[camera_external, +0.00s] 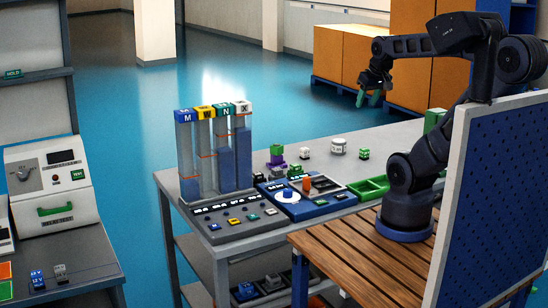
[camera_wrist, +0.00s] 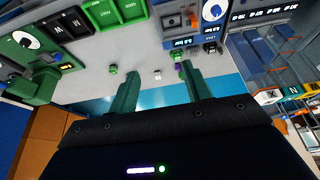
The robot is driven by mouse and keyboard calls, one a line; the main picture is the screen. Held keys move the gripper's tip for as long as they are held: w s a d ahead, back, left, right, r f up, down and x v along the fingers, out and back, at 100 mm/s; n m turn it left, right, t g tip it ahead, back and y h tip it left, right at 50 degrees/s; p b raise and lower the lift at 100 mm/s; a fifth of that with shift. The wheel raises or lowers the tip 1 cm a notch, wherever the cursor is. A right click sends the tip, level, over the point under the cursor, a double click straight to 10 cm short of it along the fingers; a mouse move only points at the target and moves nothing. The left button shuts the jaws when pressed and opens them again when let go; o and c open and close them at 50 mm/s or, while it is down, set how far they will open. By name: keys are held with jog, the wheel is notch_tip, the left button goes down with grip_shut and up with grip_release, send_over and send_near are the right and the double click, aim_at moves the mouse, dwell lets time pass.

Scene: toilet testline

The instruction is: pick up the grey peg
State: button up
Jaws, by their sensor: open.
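My gripper (camera_external: 367,99) hangs high above the far side of the grey bench (camera_external: 400,135), with its green fingers pointing down. In the wrist view my gripper (camera_wrist: 160,70) has its two green fingers spread wide with nothing between them. I cannot tell for certain which piece is the grey peg. A small pale grey-white piece (camera_external: 305,153) stands on the bench, well apart from the gripper. A small pale piece also shows between the fingers in the wrist view (camera_wrist: 157,75), far below them.
Near the pale piece are a green-and-purple piece (camera_external: 277,155), a white round container (camera_external: 338,146) and a small green block (camera_external: 364,154). Tall clear tubes (camera_external: 227,170) rise at left. A green tray (camera_external: 369,189) lies near my base.

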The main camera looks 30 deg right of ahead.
jog(key=shift+w, duration=0.1)
jog(key=w+a+f+n+g+h, duration=0.1)
jog(key=w+a+f+n, duration=0.15)
jog(key=w, duration=0.55)
jog(key=w+a+f+n+g+h, duration=0.15)
jog(key=w+a+n, duration=0.25)
jog(key=w, duration=0.5)
jog(key=w+a+f+n, duration=0.2)
jog(key=w+a+n, duration=0.2)
jog(key=w, duration=0.4)
jog(key=w+a+f+n+g+y, duration=0.25)
jog(key=w+a+f+n, duration=0.65)
jog(key=w+a+f, duration=1.05)
jog(key=s+f, duration=0.1)
jog(key=f, duration=0.7)
jog(key=s+d+f, duration=0.1)
jog(key=f, duration=0.3)
jog(key=shift+s+f, duration=0.2)
jog(key=shift+s, duration=0.1)
jog(key=c, duration=1.1)
